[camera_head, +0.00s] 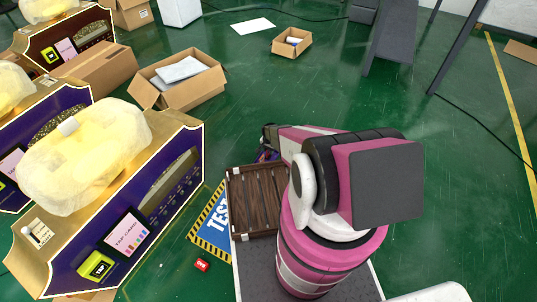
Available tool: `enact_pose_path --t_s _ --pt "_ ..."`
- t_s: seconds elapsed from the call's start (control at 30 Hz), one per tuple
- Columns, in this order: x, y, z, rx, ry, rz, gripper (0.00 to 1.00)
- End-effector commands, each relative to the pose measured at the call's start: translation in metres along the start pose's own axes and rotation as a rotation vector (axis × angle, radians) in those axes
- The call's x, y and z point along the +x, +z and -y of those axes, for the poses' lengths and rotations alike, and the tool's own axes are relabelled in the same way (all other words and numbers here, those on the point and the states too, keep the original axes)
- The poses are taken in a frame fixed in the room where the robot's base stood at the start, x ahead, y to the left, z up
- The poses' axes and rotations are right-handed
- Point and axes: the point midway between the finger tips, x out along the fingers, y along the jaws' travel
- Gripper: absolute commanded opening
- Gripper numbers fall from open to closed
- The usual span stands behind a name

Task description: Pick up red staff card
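A small red object with a white mark (202,265) lies on the green floor, just below the blue mat with the striped border. It may be the red staff card; it is too small to read. My arm, pink, white and dark grey, rises in the middle of the head view. A dark part at its far end (269,140), behind a pink link, looks like my gripper. It is above and to the right of the red object, well apart from it. Its fingers are too hidden to show whether they are open or hold anything.
Purple and gold vending machines (150,215) line the left side, with a yellow-green tap pad (96,266) on the nearest. A brown slatted wooden crate (257,200) is beside my arm. Open cardboard boxes (190,93) stand farther back. The green floor at right is mostly clear.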

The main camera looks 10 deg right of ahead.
Motion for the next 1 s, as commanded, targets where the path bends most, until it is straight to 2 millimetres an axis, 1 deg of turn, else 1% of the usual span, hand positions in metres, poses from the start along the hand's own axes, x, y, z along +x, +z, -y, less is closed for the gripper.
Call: enact_pose_path --t_s 0.1,0.13,0.17,0.2,0.23,0.27,0.67,0.77,0.87,1.0 --pt "-0.001 0.000 0.000 0.000 0.000 0.000 0.38" --pt "-0.001 0.000 0.000 0.000 0.000 0.000 0.35" --pt "-0.001 0.000 0.000 0.000 0.000 0.000 0.25" --pt "-0.001 0.000 0.000 0.000 0.000 0.000 0.12" --pt "-0.001 0.000 0.000 0.000 0.000 0.000 0.03" --pt "-0.001 0.000 0.000 0.000 0.000 0.000 0.00" --pt "-0.004 0.000 0.000 0.000 0.000 0.000 0.00" --pt "-0.011 0.001 0.000 0.000 0.000 -0.001 0.00" --pt "-0.024 0.001 -0.001 0.000 0.000 0.000 0.00" --pt "-0.048 0.002 -0.001 0.000 -0.001 -0.001 0.00"
